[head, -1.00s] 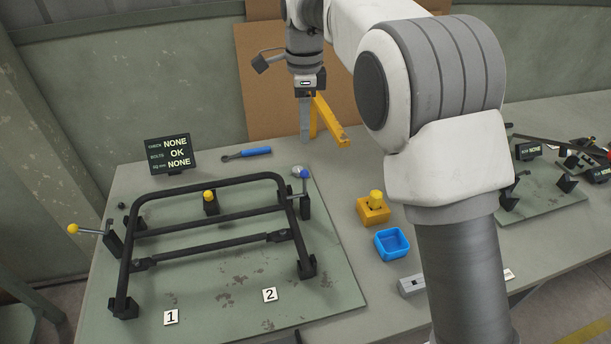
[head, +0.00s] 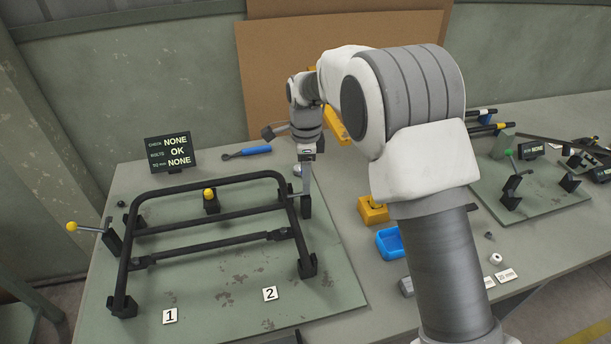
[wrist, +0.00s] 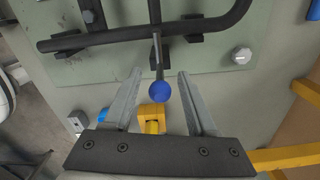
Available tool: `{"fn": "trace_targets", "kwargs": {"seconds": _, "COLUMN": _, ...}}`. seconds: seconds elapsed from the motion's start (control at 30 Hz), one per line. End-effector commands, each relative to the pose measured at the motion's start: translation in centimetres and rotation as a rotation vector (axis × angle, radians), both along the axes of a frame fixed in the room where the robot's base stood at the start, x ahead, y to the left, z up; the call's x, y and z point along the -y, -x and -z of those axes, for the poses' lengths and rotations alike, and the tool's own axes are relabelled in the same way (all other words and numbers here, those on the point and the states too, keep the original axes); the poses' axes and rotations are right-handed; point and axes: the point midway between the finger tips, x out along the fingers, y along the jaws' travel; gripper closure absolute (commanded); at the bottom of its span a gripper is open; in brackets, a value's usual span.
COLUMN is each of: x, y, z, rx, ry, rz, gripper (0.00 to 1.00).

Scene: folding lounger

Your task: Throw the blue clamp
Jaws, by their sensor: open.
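The blue clamp shows in the wrist view as a dark lever with a blue ball knob (wrist: 161,91). It stands by the right rear of the black tube frame (head: 210,183), which lies on a green fixture plate. In the head view its dark body (head: 306,210) shows just under my gripper (head: 307,182), and its knob is hidden. My gripper is open and also shows in the wrist view (wrist: 160,76). The lever and knob appear between the two fingers there, and I see no finger closed on them.
A yellow-knobbed clamp (head: 72,226) is at the frame's left. A display (head: 168,154) and a blue-handled tool (head: 248,151) are behind. A yellow block (head: 372,211) and a blue bin (head: 388,243) stand to the right.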

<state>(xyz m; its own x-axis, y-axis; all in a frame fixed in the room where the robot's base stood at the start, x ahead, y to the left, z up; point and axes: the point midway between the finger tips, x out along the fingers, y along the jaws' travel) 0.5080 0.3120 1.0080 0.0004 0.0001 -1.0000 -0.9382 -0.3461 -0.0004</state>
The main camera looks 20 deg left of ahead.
Motion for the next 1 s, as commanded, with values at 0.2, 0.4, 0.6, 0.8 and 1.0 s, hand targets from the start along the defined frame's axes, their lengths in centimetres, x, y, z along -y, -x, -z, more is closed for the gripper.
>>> {"fn": "trace_targets", "kwargs": {"seconds": 0.2, "x": 0.00, "y": 0.01, "z": 0.01, "rx": 0.000, "ry": 0.000, "rz": 0.000, "gripper": 0.44}}
{"fn": "trace_targets", "kwargs": {"seconds": 0.4, "x": -0.01, "y": 0.01, "z": -0.02, "rx": 0.000, "ry": 0.000, "rz": 0.000, "gripper": 0.80}}
{"fn": "trace_targets", "kwargs": {"seconds": 0.6, "x": -0.02, "y": 0.02, "z": -0.04, "rx": 0.000, "ry": 0.000, "rz": 0.000, "gripper": 1.00}}
{"fn": "trace_targets", "kwargs": {"seconds": 0.8, "x": -0.02, "y": 0.02, "z": -0.05, "rx": 0.000, "ry": 0.000, "rz": 0.000, "gripper": 1.00}}
{"fn": "trace_targets", "kwargs": {"seconds": 1.0, "x": -0.02, "y": 0.02, "z": -0.06, "rx": 0.000, "ry": 0.000, "rz": 0.000, "gripper": 1.00}}
